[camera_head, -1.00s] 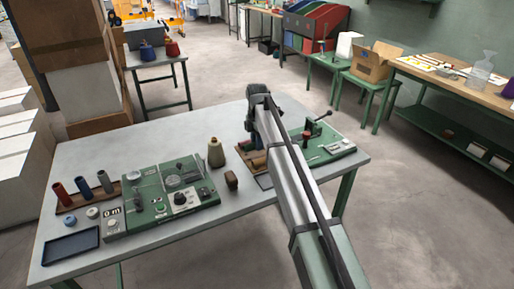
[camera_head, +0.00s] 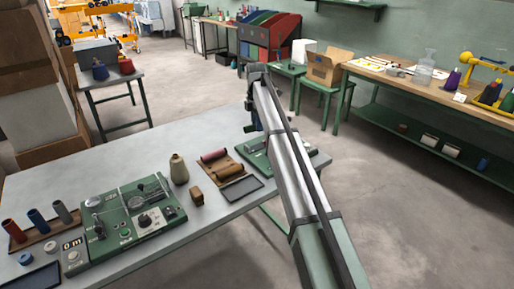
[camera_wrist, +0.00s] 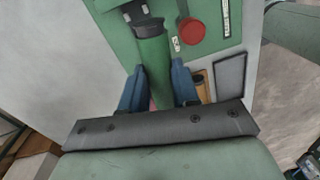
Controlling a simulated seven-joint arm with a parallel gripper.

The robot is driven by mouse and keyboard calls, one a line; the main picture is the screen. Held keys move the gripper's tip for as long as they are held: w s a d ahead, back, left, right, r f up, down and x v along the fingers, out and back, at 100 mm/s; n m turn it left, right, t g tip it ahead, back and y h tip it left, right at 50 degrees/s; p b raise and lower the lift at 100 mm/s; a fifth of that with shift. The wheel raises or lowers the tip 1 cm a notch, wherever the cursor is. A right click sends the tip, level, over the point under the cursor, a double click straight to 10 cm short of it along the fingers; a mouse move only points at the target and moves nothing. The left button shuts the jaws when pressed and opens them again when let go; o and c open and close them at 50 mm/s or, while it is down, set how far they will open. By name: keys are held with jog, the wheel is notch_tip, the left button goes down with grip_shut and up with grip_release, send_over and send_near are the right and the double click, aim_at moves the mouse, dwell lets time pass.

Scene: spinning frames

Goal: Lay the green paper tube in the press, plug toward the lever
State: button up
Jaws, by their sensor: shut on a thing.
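The green paper tube (camera_wrist: 153,62) is between the two blue fingers of my gripper (camera_wrist: 158,72) in the wrist view. Its far end is beside a dark block (camera_wrist: 141,12) on the green press (camera_wrist: 108,25); I cannot tell whether they touch. A red round knob (camera_wrist: 192,30) is right of the tube. I cannot make out the plug. In the head view my gripper (camera_head: 251,117) is over the press (camera_head: 253,158), and my arm hides most of the press and the tube.
A brown rack (camera_head: 236,180) with a reddish tube (camera_head: 214,155) lies left of the press. A dark flat tray (camera_head: 241,189) is in front of it. A thread cone (camera_head: 179,170), a brown block (camera_head: 196,196) and a green control panel (camera_head: 130,220) stand further left.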

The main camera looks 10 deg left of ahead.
aim_at(260, 146)
jog(key=shift+w+d+f+n+g+h, duration=0.15)
jog(key=shift+w+f+n, duration=0.25)
jog(key=shift+f, duration=1.1)
jog(key=shift+w+f+n+g+h, duration=0.1)
jog(key=shift+w+f+n, duration=0.2)
jog(key=shift+f, duration=1.2)
jog(key=shift+w+d+f+n+g+h, duration=0.15)
jog(key=shift+w+f+n, duration=0.25)
jog(key=shift+f, duration=1.1)
jog(key=shift+a+f, duration=0.1)
jog(key=o, duration=1)
jog(key=shift+o, duration=0.2)
notch_tip(260, 146, up, 12)
jog(key=w+a, duration=0.1)
jog(key=shift+w+a, duration=0.1)
